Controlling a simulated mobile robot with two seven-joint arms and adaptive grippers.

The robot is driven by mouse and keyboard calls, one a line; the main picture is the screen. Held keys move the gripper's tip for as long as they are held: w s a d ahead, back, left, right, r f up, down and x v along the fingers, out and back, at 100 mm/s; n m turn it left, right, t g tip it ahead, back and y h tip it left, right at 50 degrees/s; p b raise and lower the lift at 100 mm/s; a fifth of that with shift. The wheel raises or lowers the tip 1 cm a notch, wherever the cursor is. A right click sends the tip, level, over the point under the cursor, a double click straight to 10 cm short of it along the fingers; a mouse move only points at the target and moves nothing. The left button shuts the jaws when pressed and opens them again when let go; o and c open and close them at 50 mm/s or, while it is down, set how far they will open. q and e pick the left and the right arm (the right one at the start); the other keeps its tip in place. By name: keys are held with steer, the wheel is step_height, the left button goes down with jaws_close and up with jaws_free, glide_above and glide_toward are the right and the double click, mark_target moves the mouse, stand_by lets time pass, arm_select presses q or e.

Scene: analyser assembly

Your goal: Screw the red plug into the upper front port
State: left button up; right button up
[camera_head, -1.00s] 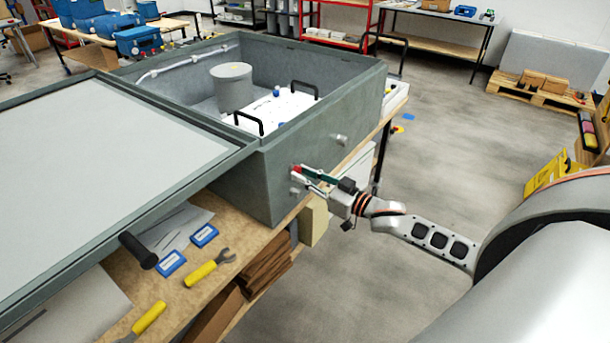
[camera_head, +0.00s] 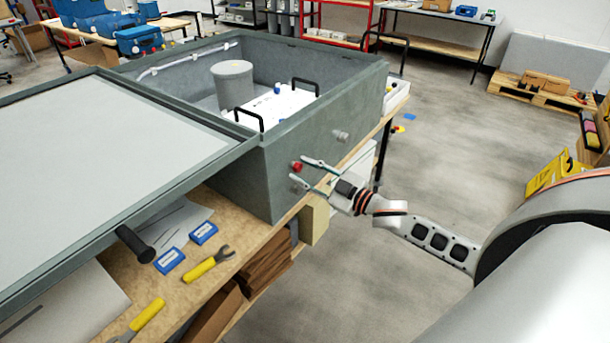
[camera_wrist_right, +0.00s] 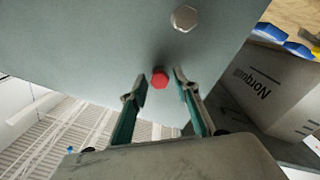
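The red plug (camera_head: 297,167) sits on the front wall of the grey analyser housing (camera_head: 262,190), its red head showing against the wall. In the right wrist view the red plug (camera_wrist_right: 160,79) appears head-on, between and just beyond the fingertips. My right gripper (camera_head: 302,170) is open around the plug's line, with a gap on both sides of it; it also shows in the wrist view (camera_wrist_right: 159,88). How deep the plug sits cannot be told. A silver hex fitting (camera_wrist_right: 184,18) is on the same wall. My left gripper is not in view.
The housing stands on a wooden bench (camera_head: 240,236) with yellow-handled tools (camera_head: 206,266) and blue boxes (camera_head: 203,232). The floor right of the bench is free around my right arm.

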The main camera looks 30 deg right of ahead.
steer(key=n, duration=0.1)
steer(key=n+b, duration=0.1)
steer(key=n, duration=0.2)
steer(key=shift+f+n+b, duration=0.25)
steer(key=shift+n+b, duration=0.05)
steer(key=shift+n, duration=0.1)
steer(key=n+b, duration=0.4)
steer(key=n, duration=0.8)
steer(key=shift+w+d+n+y+b, duration=0.1)
steer(key=shift+d+n+y+b, duration=0.05)
steer(key=shift+n+y+b, duration=0.15)
steer(key=shift+r, duration=0.25)
jaws_close()
arm_select(q)
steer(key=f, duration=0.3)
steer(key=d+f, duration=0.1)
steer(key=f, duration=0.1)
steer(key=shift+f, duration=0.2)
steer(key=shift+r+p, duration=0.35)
steer(key=shift+p, duration=0.15)
arm_select(e)
steer(key=shift+r, duration=0.1)
